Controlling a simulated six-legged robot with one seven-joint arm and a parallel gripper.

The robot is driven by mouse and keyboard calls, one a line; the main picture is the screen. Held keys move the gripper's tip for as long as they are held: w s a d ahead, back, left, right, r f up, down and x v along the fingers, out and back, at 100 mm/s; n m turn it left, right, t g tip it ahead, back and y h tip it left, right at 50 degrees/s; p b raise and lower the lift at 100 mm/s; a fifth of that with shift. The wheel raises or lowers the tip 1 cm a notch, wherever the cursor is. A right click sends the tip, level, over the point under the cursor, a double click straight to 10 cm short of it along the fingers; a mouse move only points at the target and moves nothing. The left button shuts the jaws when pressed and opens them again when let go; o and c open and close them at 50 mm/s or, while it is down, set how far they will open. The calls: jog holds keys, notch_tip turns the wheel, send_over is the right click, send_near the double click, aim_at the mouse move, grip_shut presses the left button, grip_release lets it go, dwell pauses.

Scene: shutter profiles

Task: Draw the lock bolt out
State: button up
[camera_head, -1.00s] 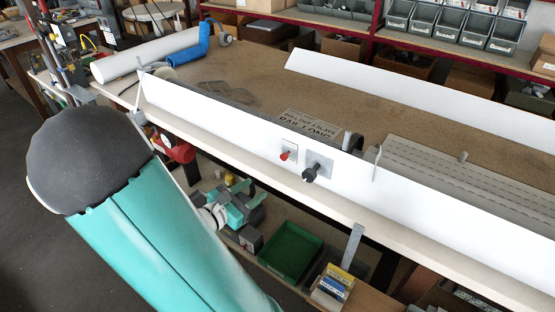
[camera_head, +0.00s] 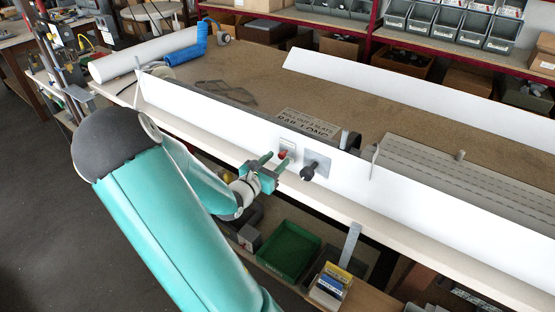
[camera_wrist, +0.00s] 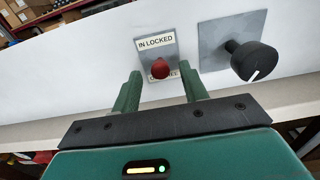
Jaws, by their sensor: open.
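The lock bolt shows as a red knob (camera_wrist: 160,69) on a small grey plate (camera_wrist: 157,48) on the white upright panel (camera_head: 400,192). The plate's upper label reads "IN LOCKED"; a lower label is partly hidden behind the knob. In the head view the red knob (camera_head: 283,154) is just beyond my fingertips. My gripper (camera_wrist: 160,82) is open, its two green fingers pointing at the panel, one to each side of the knob in the picture. The head view shows my gripper (camera_head: 274,157) close to the panel. I cannot tell whether the fingers reach around the knob; nothing is held.
A black dial knob (camera_wrist: 254,61) on a larger grey plate (camera_wrist: 214,38) sits close to the right of the red knob. The bench's pale front edge (camera_head: 340,210) runs below the panel. A green bin (camera_head: 290,250) and small boxes (camera_head: 330,285) stand on the lower shelf.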

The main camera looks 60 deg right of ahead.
jog(key=shift+s+d, duration=0.1)
jog(key=shift+d, duration=0.65)
grip_shut()
